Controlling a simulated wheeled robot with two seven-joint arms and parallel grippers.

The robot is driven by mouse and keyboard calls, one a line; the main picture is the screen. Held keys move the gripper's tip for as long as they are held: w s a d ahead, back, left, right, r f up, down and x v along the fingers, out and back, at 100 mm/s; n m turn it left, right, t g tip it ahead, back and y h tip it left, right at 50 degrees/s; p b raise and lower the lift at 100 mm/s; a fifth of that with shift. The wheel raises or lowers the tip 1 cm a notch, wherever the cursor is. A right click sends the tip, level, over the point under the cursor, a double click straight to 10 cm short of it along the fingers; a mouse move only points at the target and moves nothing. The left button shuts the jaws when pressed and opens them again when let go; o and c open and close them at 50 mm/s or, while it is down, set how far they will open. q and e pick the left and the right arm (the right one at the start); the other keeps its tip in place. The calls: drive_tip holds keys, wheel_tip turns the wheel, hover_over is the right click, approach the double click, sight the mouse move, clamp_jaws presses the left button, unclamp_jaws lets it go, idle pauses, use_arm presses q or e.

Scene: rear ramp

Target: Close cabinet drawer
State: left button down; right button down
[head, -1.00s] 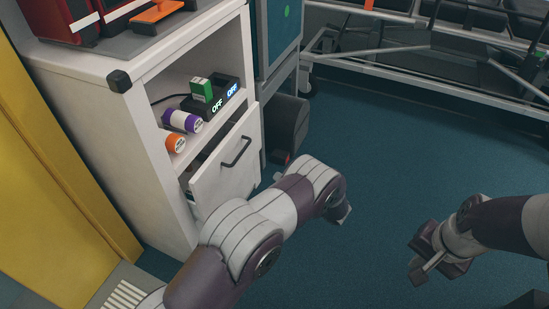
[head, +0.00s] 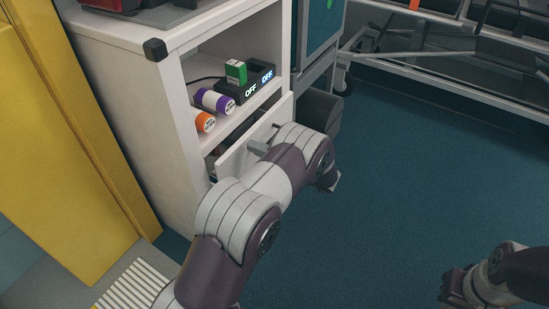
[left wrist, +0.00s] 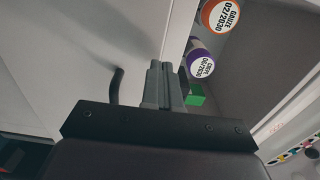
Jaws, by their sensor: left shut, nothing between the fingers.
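The white cabinet (head: 130,120) stands left of centre in the head view. Its drawer (head: 232,160) is partly open, with a dark gap behind its front panel. My left gripper (head: 258,147) is shut and empty, close to the drawer front; I cannot tell whether it touches. In the left wrist view, the shut fingers (left wrist: 165,80) point along the pale drawer front (left wrist: 100,45), beside the black handle (left wrist: 117,88). My left arm hides the lower drawer front in the head view. My right gripper (head: 456,288) is low at the right, partly shown, its jaws unclear.
The shelf above the drawer holds an orange roll (head: 205,122), a purple-and-white roll (head: 217,101), a green box (head: 236,72) and black units reading OFF (head: 251,90). A yellow panel (head: 70,130) stands at left.

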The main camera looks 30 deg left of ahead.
use_arm(q)
drive_tip(key=shift+w+a+f, duration=0.1)
drive_tip(key=shift+w+a, duration=0.05)
drive_tip(key=shift+a, duration=0.4)
drive_tip(key=shift+w+a, duration=0.1)
drive_tip(key=shift+w, duration=0.2)
drive_tip(key=shift+a, duration=0.1)
